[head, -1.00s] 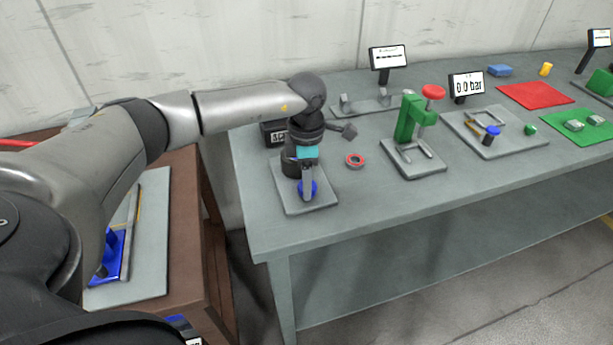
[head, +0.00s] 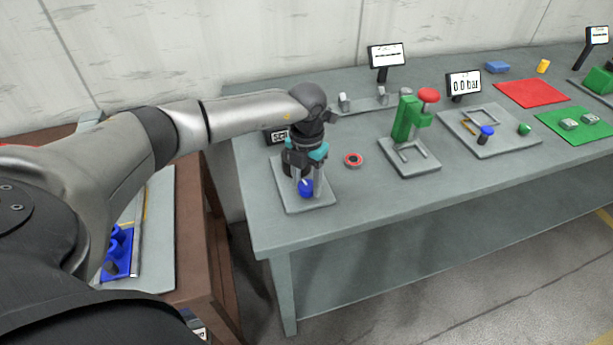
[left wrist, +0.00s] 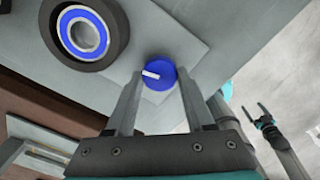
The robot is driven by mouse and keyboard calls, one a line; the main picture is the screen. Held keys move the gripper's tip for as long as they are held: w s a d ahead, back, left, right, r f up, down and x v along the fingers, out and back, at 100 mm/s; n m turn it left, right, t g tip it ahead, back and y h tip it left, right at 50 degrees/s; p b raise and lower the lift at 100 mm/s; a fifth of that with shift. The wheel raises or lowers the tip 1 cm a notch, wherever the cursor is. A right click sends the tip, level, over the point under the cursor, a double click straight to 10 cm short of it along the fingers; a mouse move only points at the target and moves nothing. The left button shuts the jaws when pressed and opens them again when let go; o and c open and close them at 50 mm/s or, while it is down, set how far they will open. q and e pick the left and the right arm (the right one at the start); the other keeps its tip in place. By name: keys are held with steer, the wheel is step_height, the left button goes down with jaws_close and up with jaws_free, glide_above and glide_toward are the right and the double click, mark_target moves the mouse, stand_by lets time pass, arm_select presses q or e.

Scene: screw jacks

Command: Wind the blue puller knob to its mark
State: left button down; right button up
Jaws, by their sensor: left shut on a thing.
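The blue puller knob (head: 306,188) sits at the front of a grey plate (head: 318,203) at the bench's left end. My left gripper (head: 306,186) points down over it, one finger on each side, shut on the knob. In the left wrist view the knob (left wrist: 159,72) shows between the fingertips (left wrist: 158,80), with a white pointer line toward the left. A black round housing with a blue ring and metal bearing (left wrist: 84,35) stands beside it. I cannot make out the mark. My right gripper (left wrist: 269,107) shows open and empty at the right of the wrist view.
A red ring (head: 353,160) lies right of the plate. A green clamp with a red knob (head: 409,120) stands farther right. A small black display (head: 278,136) is behind my gripper, partly hidden. A brown table (head: 200,225) is at left. The bench front is clear.

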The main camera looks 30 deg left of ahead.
arm_select(q)
steer(key=n+p, duration=0.2)
steer(key=n, duration=0.2)
steer(key=shift+r+n, duration=0.15)
steer(key=shift+n, duration=0.15)
steer(key=n+p, duration=0.2)
steer(key=n, duration=0.1)
steer(key=shift+n, duration=0.4)
steer(key=n+p, duration=0.3)
steer(key=n, duration=0.1)
steer(key=shift+d, duration=0.1)
steer(key=n+p, duration=0.2)
steer(key=n, duration=0.2)
steer(key=shift+w, duration=0.1)
steer(key=n+p, duration=0.3)
steer(key=n, duration=0.1)
steer(key=shift+n, duration=0.3)
steer(key=n+p, duration=0.3)
steer(key=n, duration=0.1)
steer(key=shift+w+n, duration=0.1)
steer(key=shift+n, duration=0.2)
steer(key=n+p, duration=0.1)
steer(key=n, duration=0.2)
steer(key=shift+n+p, duration=0.45)
steer(key=shift+n, duration=1.15)
steer(key=shift+w, duration=0.1)
